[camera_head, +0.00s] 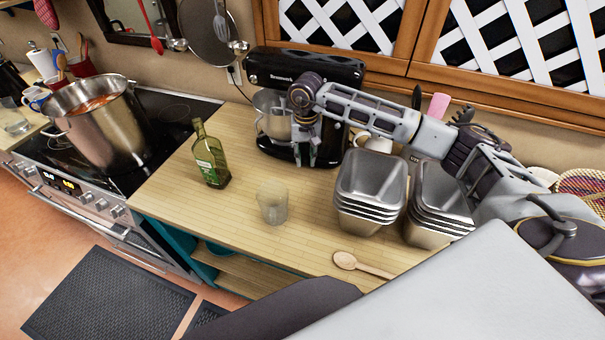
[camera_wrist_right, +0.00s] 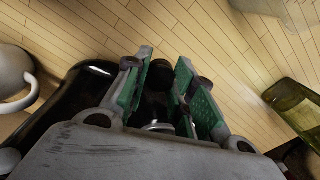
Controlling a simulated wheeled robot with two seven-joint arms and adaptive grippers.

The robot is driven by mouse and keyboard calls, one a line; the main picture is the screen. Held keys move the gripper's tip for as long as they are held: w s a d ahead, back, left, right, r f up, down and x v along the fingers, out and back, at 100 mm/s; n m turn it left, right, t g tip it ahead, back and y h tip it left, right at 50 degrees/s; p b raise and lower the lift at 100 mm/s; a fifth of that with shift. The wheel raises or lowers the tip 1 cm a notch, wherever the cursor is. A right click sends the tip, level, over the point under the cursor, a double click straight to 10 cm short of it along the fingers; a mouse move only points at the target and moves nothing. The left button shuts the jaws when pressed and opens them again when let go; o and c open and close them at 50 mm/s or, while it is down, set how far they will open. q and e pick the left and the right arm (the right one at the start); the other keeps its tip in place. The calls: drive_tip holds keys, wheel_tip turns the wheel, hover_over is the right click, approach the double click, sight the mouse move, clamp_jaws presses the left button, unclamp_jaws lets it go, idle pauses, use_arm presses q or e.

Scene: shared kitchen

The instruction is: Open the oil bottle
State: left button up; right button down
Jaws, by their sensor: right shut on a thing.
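The green glass oil bottle (camera_head: 211,160) stands upright on the wooden counter, left of the mixer. Its neck is free of any gripper; I cannot tell if a cap is on it. The bottle also shows at the right edge of the right wrist view (camera_wrist_right: 295,108), apart from the fingers. My right gripper (camera_head: 316,160) is in front of the mixer, right of the bottle and above the counter. In the wrist view its green-padded fingers are shut on a small dark thing (camera_wrist_right: 160,76), too dark to identify surely. My left gripper is not in view.
A black stand mixer (camera_head: 345,70) is behind my right gripper. A clear cup (camera_head: 272,204) stands right of the bottle. Stacked metal pans (camera_head: 366,190) and a wooden spoon (camera_head: 346,261) are to the right. A large pot (camera_head: 106,130) sits on the stove at left. Counter around the bottle is clear.

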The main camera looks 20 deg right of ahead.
drive_tip(key=p, duration=0.1)
hover_over(305, 181)
drive_tip(key=shift+f, duration=2.8)
drive_tip(key=shift+f+p, duration=0.75)
drive_tip(key=shift+f, duration=1.15)
drive_tip(key=shift+f, duration=0.15)
drive_tip(key=c, duration=1.2)
unclamp_jaws()
